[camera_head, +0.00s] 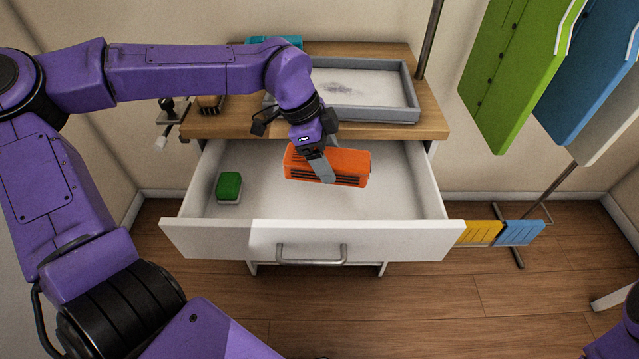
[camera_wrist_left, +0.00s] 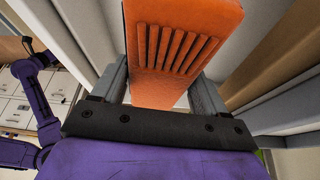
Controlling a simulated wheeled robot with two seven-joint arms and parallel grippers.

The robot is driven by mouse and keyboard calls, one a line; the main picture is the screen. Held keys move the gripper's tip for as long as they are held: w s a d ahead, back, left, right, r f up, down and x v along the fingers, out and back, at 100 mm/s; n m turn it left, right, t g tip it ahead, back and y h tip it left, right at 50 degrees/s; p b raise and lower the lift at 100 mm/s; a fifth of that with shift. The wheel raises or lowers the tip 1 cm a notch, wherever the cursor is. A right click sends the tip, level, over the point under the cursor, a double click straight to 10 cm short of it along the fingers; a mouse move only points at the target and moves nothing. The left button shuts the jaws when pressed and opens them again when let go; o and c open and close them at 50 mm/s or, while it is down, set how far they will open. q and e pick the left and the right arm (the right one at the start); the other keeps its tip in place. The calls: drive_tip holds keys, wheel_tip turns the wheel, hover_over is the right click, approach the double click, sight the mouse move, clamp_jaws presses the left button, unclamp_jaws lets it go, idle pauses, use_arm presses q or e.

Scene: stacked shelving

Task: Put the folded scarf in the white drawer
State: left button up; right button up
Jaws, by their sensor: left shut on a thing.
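I cannot tell whether the scarf touches the drawer floor. In the left wrist view the orange scarf (camera_wrist_left: 180,50) sits between the two fingers of my left gripper (camera_wrist_left: 163,88). The drawer is pulled out, with a metal handle on its front. My right gripper is not in view; only a bit of purple shows at the lower right edge.
A small green and white block (camera_head: 229,186) lies in the drawer's left part. A grey tray (camera_head: 372,117) and a teal item (camera_head: 274,42) are on the wooden top (camera_head: 220,128). The drawer floor right of the scarf is clear.

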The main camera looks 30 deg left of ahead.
use_arm(q)
drive_tip(key=shift+w+f+n, duration=0.1)
drive_tip(key=shift+f+n, duration=0.15)
drive_tip(key=shift+n, duration=0.25)
approach(335, 204)
drive_tip(key=shift+n, duration=0.3)
drive_tip(key=b+x, duration=0.1)
drive_tip(key=x, duration=0.3)
drive_tip(key=shift+d+f, duration=0.15)
drive_tip(key=shift+f, duration=0.2)
drive_tip(key=o, duration=1.1)
drive_tip(key=shift+o, duration=0.2)
drive_tip(key=shift+r, duration=0.1)
drive_tip(key=p+v, duration=0.1)
drive_tip(key=v, duration=0.2)
drive_tip(key=p+v, duration=0.1)
drive_tip(key=v, duration=0.3)
drive_tip(key=p+v, duration=0.1)
drive_tip(key=v, duration=0.2)
drive_tip(key=shift+d+r, duration=0.2)
drive_tip(key=shift+r, duration=0.3)
drive_tip(key=shift+a+r+p, duration=0.15)
drive_tip(key=shift+r+p, duration=0.15)
drive_tip(key=shift+p, duration=0.15)
drive_tip(key=shift+s+a+r, duration=0.15)
drive_tip(key=shift+s+a, duration=0.1)
drive_tip(key=shift+s, duration=0.05)
